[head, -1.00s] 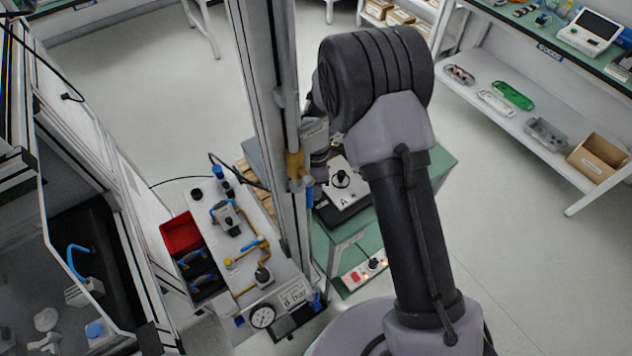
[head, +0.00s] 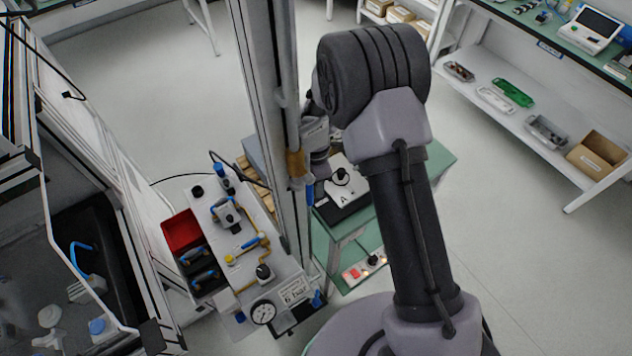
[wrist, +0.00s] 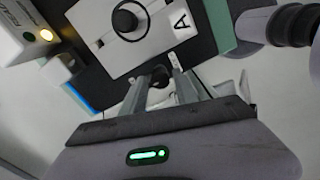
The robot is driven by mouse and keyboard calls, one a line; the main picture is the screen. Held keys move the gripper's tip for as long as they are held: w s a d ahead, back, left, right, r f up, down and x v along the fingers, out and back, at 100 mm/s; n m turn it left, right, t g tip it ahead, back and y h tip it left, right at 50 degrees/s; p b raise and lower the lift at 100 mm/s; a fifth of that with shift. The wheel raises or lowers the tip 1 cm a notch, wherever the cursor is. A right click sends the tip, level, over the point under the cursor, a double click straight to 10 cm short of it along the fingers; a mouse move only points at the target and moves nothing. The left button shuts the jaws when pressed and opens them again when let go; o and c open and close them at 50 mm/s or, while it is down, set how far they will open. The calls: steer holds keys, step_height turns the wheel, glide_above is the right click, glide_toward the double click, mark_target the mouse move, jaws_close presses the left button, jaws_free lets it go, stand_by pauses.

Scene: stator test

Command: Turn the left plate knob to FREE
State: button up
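A pale plate marked A (head: 352,190) with a round black knob (head: 341,176) sits on a dark base on the green bench. In the wrist view the plate (wrist: 150,45) fills the top, with its knob (wrist: 125,20) near the upper edge. The knob's setting is not readable. My gripper (wrist: 158,82) is just below the plate in this view, fingers apart, with no object visibly held. It is off the knob; whether it touches the plate's edge is unclear. In the head view its fingers are mostly hidden by the column. No second plate is clearly visible.
The tall metal column (head: 268,110) stands close beside my wrist. Left of it is a panel (head: 245,225) with valves, a gauge (head: 263,312) and a red bin (head: 181,231). Floor at right is open.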

steer(key=shift+o, duration=0.5)
step_height(320, 180, up, 18)
steer(key=p, duration=0.4)
steer(key=shift+f, duration=0.25)
